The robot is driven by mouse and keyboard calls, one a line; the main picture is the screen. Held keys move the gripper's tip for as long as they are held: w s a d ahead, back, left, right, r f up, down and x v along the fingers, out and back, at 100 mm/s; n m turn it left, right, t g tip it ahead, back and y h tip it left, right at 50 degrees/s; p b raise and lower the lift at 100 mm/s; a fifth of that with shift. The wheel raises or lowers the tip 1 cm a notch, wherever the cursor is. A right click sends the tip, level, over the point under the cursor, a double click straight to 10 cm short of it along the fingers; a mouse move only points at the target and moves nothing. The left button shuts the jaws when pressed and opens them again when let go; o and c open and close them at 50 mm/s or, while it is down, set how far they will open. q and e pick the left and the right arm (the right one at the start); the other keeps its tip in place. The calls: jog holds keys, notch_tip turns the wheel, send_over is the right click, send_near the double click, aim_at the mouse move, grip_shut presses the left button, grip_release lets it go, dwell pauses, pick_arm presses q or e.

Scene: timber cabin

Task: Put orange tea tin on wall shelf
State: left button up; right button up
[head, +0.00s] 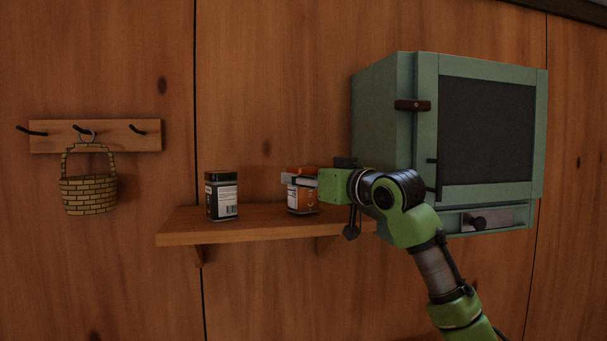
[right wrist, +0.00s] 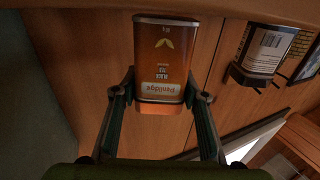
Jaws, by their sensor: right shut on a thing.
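The orange tea tin (head: 302,200) is upright at the wall shelf (head: 265,226), over its right half. Its base looks at or very near the board; I cannot tell whether it touches. My right gripper (head: 302,180) reaches in from the right and is shut on the tin's sides, hiding part of it. In the right wrist view the tin (right wrist: 163,62) appears upside down between the two fingers (right wrist: 160,92). My left gripper is not in view.
A dark tin with a white label (head: 222,197) stands on the shelf's left part, with bare board between the tins. A green cabinet (head: 380,115) with a dark door hangs close on the right. A hook rack (head: 60,136) with a basket (head: 88,195) hangs at left.

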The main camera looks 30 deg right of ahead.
jog(key=shift+d+f, duration=0.1)
jog(key=shift+f, duration=0.1)
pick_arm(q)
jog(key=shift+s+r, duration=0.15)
pick_arm(e)
jog(key=shift+s, duration=0.1)
jog(key=o, duration=1.3)
jog(key=shift+f, duration=0.15)
jog(key=shift+c, duration=0.2)
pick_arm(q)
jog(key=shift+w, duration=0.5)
